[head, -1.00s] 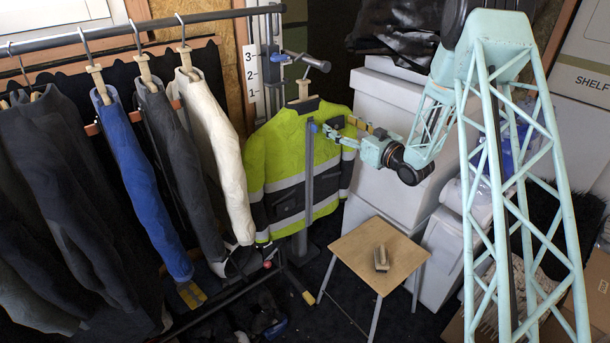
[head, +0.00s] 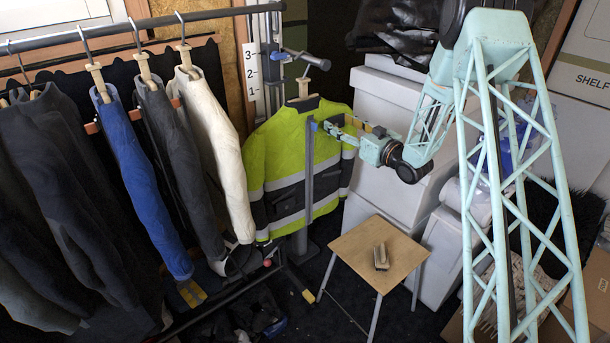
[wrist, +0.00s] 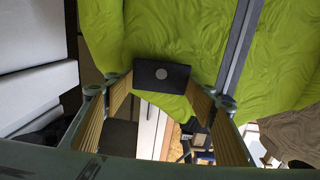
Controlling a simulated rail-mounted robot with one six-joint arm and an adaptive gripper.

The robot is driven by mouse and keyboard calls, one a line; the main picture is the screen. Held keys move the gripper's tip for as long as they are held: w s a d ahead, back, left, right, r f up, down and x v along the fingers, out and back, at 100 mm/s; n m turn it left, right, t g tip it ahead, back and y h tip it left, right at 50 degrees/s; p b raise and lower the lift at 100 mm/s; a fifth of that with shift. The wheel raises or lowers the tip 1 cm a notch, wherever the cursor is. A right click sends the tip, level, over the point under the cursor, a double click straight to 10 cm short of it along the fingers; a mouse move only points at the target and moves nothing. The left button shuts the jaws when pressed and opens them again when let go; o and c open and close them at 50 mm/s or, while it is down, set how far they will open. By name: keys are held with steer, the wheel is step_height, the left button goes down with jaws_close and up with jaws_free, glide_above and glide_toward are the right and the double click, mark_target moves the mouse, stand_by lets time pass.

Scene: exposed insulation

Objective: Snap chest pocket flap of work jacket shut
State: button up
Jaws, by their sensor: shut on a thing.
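The work jacket (head: 272,152), yellow-green with grey bands and dark panels, hangs upright from a hanger. It fills the top of the wrist view as green cloth (wrist: 150,28). The chest pocket flap (wrist: 162,73) is a small black rectangle with a round silver snap, between the fingertips in the wrist view. My gripper (head: 335,130) reaches in from the right at the jacket's upper chest. Its two ribbed fingers are shut on the flap, one at each side edge. The pocket's mating snap half cannot be made out.
A rack of coats (head: 140,170) is on the left. A small wooden stool (head: 372,245) with a brush (head: 380,257) on it stands below my gripper. White boxes (head: 385,105) are stacked behind the arm.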

steer(key=shift+w+a+f+t+y+b, duration=0.1)
steer(key=shift+f+t+y+b, duration=0.2)
steer(key=shift+b, duration=1)
steer(key=shift+w+r+t+y+b, duration=0.1)
steer(key=shift+t+b, duration=0.3)
steer(key=shift+b, duration=0.9)
steer(key=shift+s, duration=0.1)
steer(key=o, duration=0.9)
steer(key=shift+o, duration=0.2)
steer(key=shift+s, duration=0.1)
steer(key=v, duration=1.1)
steer(key=shift+s+d, duration=0.2)
steer(key=shift+s, duration=0.15)
steer(key=shift+f, duration=0.1)
